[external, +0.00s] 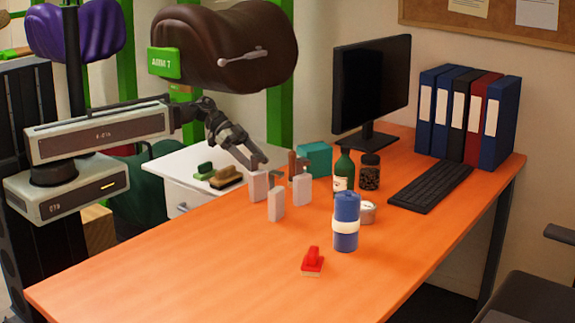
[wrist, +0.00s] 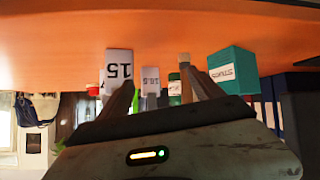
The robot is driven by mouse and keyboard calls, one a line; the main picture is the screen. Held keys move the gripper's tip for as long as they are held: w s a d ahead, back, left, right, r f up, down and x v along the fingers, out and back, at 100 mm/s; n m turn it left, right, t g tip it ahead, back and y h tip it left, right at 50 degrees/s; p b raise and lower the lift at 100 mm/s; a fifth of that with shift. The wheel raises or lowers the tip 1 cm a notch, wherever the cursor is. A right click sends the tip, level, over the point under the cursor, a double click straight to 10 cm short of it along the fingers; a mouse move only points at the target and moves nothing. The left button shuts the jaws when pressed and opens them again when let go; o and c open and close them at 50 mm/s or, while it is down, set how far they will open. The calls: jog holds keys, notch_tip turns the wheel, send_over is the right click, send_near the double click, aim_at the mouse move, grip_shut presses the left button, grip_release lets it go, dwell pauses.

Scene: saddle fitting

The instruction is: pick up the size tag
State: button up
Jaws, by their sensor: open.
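Several pale size tags stand upright on the orange desk: a left one (external: 258,187), a front one (external: 276,205) and a right one (external: 302,190). My gripper (external: 256,163) is open, just above and behind the left tag. In the wrist view, which is upside down, my gripper (wrist: 162,82) has its fingers spread with nothing held. A tag reading 15 (wrist: 118,64) shows by the left finger, partly covered by it. A smaller tag (wrist: 150,80) with a number hard to read stands between the fingers. Which tag the task means cannot be told.
A teal box (external: 315,159), a green bottle (external: 344,170), a dark jar (external: 370,171) and a blue roll (external: 346,222) stand close to the tags. A red stamp-like item (external: 312,262) lies in front. The desk's front left (external: 170,275) is clear.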

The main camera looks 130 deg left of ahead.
aim_at(262, 182)
jog(key=w+d+m+h+b, duration=0.1)
jog(key=d, duration=0.1)
jog(key=w+d+m+t+h+b, duration=0.1)
jog(key=d+m, duration=0.1)
jog(key=w+d+f+m+t+h+b, duration=0.1)
jog(key=d, duration=0.1)
jog(key=shift+w+f+m, duration=0.1)
jog(key=shift+m, duration=0.3)
jog(key=shift+w+d+r, duration=0.15)
jog(key=shift+d+r, duration=0.05)
jog(key=shift+b+x, duration=1.5)
jog(key=shift+x, duration=2.45)
jog(key=shift+d+r, duration=0.15)
jog(key=shift+r, duration=0.1)
jog(key=c, duration=1.5)
notch_tip(262, 182, up, 10)
jog(key=p, duration=1)
jog(key=shift+r, duration=0.15)
